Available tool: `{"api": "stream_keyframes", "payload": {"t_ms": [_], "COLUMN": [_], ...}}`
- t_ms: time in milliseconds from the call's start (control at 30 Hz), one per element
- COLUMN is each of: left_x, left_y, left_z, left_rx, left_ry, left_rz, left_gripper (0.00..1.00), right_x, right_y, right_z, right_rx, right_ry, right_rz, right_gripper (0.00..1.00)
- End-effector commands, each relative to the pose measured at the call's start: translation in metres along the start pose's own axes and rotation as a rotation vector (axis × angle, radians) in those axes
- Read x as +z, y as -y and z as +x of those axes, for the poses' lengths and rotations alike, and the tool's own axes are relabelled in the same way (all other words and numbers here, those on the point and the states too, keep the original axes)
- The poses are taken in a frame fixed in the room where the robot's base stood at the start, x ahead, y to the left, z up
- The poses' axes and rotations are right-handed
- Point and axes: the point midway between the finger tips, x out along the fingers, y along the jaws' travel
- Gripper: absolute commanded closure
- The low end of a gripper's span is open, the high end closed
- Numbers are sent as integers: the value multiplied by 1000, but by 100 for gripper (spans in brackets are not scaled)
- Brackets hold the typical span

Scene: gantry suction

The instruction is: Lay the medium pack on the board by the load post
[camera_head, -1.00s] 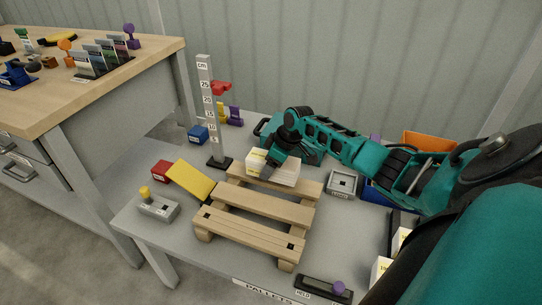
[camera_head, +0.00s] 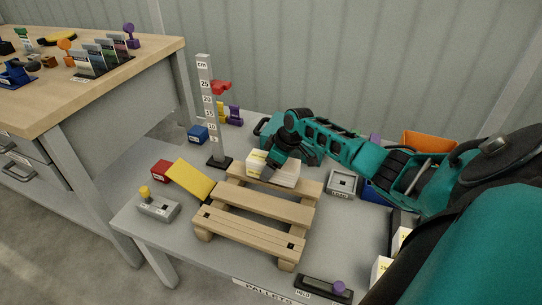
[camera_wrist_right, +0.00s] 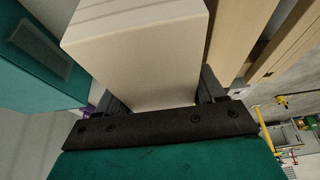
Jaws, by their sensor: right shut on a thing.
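A white pack (camera_head: 286,174) with a yellow label sits at the rear slat of the wooden pallet (camera_head: 262,207). My right gripper (camera_head: 268,168) is shut on the pack, with a dark finger across its near side. I cannot tell whether the pack rests on the slat or hovers just over it. In the right wrist view the pack (camera_wrist_right: 140,50) is between the jaws, beside pale wooden slats. A grey post (camera_head: 211,112) marked in cm, with a red pointer, stands upright just left of the pallet's rear. My left gripper is not in view.
A yellow ramp-like plate (camera_head: 191,179) and a red block (camera_head: 161,170) lie left of the pallet. A grey box with a yellow knob (camera_head: 158,207) is at front left. The front and middle slats are bare.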

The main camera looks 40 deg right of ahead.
Motion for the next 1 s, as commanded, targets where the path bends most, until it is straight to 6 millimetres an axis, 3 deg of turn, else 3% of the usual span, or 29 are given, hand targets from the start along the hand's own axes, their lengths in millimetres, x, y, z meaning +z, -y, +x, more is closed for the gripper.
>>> {"api": "stream_keyframes", "payload": {"t_ms": [533,567,867,1000], "left_x": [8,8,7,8], "left_y": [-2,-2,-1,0], "left_z": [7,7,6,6], "left_rx": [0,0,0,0], "left_ry": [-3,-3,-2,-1], "left_rz": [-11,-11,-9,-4], "left_gripper": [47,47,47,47], "right_x": [4,4,4,5], "right_y": [-1,-1,0,0], "right_z": [13,12,12,12], "right_rx": [1,2,1,0], "right_ry": [-3,-3,-1,-1], "right_rz": [-1,-1,0,0], "right_gripper": [77,31,2,2]}}
